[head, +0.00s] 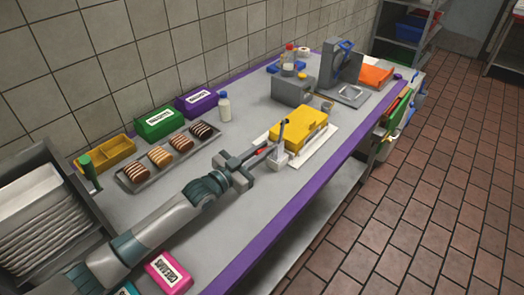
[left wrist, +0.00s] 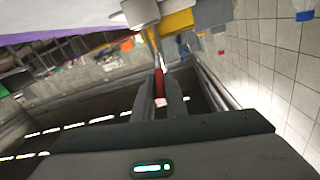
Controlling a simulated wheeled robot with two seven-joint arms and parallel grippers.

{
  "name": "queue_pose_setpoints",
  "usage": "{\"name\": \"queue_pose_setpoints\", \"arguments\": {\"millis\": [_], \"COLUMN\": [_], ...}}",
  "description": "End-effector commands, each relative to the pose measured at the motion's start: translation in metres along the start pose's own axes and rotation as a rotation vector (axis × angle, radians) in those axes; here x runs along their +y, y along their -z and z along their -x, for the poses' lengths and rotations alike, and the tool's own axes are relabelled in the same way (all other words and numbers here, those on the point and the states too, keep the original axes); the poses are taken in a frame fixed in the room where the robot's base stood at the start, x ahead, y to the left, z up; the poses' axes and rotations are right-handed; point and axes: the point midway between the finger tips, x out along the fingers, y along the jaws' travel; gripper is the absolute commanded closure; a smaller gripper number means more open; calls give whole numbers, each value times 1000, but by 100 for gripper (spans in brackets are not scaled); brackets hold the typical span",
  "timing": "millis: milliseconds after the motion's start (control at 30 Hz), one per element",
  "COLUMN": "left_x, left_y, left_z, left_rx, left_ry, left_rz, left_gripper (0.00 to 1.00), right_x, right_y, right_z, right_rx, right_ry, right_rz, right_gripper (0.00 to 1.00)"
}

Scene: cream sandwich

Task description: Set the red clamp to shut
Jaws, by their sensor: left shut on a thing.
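The red clamp's handle (head: 262,151) shows as a short red piece between the fingers of my left gripper (head: 256,158). The clamp's grey metal part (head: 282,131) stands up beside a yellow block (head: 300,128) on a white board (head: 318,150). In the left wrist view the red handle (left wrist: 159,84) lies between the two dark fingers of my left gripper (left wrist: 157,98), which is shut on it. The fingers hide part of the handle. My right gripper is not in view.
A tray (head: 142,174) of cookie stacks, green (head: 158,124) and purple (head: 197,102) boxes and a white bottle (head: 224,106) stand behind my left arm. A grey machine (head: 343,70) stands at the far end.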

Motion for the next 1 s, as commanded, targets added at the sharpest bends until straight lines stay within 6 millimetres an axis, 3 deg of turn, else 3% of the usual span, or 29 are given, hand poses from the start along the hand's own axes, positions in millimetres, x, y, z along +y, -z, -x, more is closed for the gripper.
{"name": "queue_pose_setpoints", "arguments": {"millis": [367, 1000], "left_x": [-2, -8], "left_y": [11, 35], "left_z": [-2, -20], "left_rx": [-71, -447], "left_ry": [-14, -83], "left_rz": [4, 29], "left_gripper": [100, 100], "right_x": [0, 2], "right_y": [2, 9], "right_z": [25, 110], "right_rx": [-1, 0], "right_ry": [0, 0], "right_rz": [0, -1], "right_gripper": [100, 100]}}
